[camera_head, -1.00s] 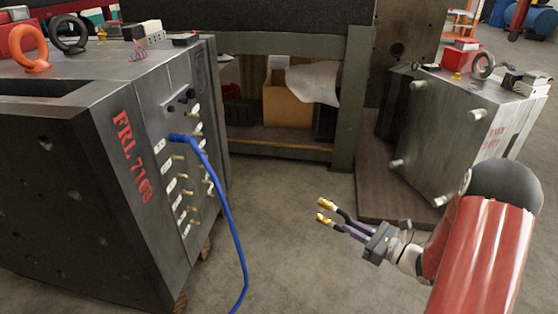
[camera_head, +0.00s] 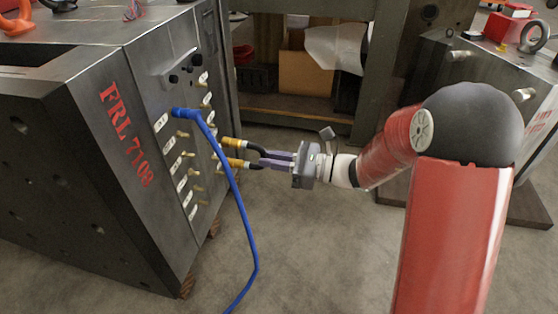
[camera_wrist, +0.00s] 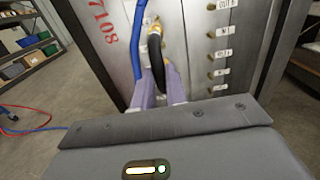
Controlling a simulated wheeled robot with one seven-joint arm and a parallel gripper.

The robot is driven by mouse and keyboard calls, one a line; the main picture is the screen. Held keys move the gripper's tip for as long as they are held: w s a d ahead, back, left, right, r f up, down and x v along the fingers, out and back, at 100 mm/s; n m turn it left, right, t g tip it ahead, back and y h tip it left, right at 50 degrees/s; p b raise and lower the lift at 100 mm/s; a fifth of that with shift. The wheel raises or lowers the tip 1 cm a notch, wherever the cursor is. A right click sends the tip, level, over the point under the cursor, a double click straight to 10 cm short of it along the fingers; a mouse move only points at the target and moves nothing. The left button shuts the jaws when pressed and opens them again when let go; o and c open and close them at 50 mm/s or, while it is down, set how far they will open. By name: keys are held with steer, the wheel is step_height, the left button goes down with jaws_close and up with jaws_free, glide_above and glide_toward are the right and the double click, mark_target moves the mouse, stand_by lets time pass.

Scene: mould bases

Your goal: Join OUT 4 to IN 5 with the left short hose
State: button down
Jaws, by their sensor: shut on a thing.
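The short hose (camera_head: 255,149) is a black bent piece with two brass ends (camera_head: 237,163). My gripper (camera_head: 266,158), with purple fingers, is shut on it, and both brass ends point left at the port face of the dark mould base (camera_head: 75,165) marked FRL 7108. The ends are close to the right column of brass ports; I cannot tell if they touch. In the wrist view the black hose (camera_wrist: 155,62) stands between my fingers, one brass end in front of the panel. White port labels (camera_wrist: 219,73) show there, too small to read surely. OUT 4 and IN 5 cannot be picked out.
A blue hose (camera_head: 240,220) is plugged into an upper left port and hangs down in front of the panel, just left of the short hose. Another mould base (camera_head: 485,85) stands at the right. Grey floor (camera_head: 330,250) is free below my arm.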

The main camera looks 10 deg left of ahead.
mark_target(233, 160)
steer(key=shift+w+a, duration=0.2)
steer(key=shift+a, duration=1.75)
steer(key=shift+w+a, duration=0.15)
steer(key=shift+a, duration=1.8)
steer(key=shift+a, duration=0.45)
steer(key=shift+a, duration=0.4)
steer(key=shift+a, duration=0.2)
steer(key=shift+w+a, duration=0.1)
steer(key=shift+a, duration=0.2)
steer(key=shift+a, duration=0.45)
steer(key=c, duration=1.3)
jaws_free()
steer(key=shift+c, duration=0.2)
steer(key=shift+o, duration=0.4)
